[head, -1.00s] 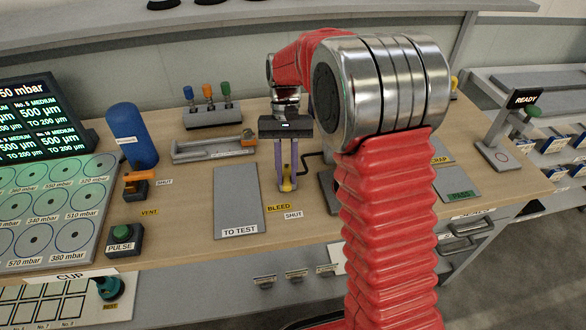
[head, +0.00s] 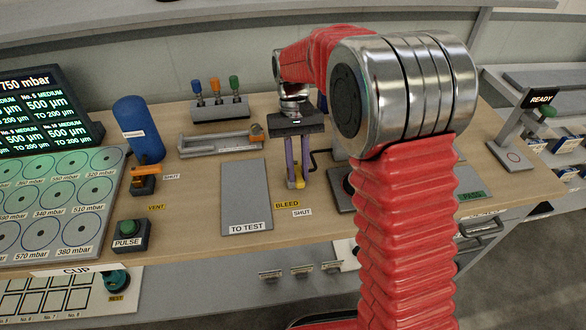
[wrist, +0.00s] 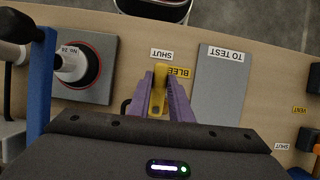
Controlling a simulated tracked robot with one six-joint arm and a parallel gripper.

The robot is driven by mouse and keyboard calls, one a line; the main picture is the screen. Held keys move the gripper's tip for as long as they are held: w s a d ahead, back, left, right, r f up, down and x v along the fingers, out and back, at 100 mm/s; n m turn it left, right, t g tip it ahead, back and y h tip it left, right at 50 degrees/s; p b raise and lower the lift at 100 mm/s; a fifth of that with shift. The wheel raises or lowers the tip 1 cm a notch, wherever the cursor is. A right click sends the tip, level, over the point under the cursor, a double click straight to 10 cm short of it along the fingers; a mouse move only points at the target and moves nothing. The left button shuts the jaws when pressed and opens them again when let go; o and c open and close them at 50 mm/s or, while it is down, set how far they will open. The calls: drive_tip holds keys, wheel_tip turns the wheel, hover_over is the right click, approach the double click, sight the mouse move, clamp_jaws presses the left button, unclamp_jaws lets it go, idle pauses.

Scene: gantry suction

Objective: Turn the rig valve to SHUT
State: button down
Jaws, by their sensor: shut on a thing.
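A yellow valve lever (head: 299,184) stands on the bench by a yellow BLEED label (head: 287,204) and a white SHUT label (head: 302,212). My gripper (head: 296,178), with purple fingers, points down and is shut on this lever. In the wrist view the lever (wrist: 160,75) sits between the fingers (wrist: 160,100), its free end towards the SHUT label (wrist: 161,54). The valve's base is mostly hidden. A second valve with an orange handle (head: 145,170) stands left, by VENT (head: 156,207) and SHUT (head: 171,176) labels. I cannot tell which is called the rig valve.
A grey TO TEST plate (head: 246,195) lies just left of the held lever. A small rack of coloured-top tools (head: 220,108) stands behind.

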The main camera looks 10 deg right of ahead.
drive_tip(key=c, duration=1.6)
unclamp_jaws()
drive_tip(key=shift+r, duration=0.1)
drive_tip(key=v, duration=1.3)
drive_tip(key=shift+w+r, duration=0.15)
drive_tip(key=shift+r, duration=0.1)
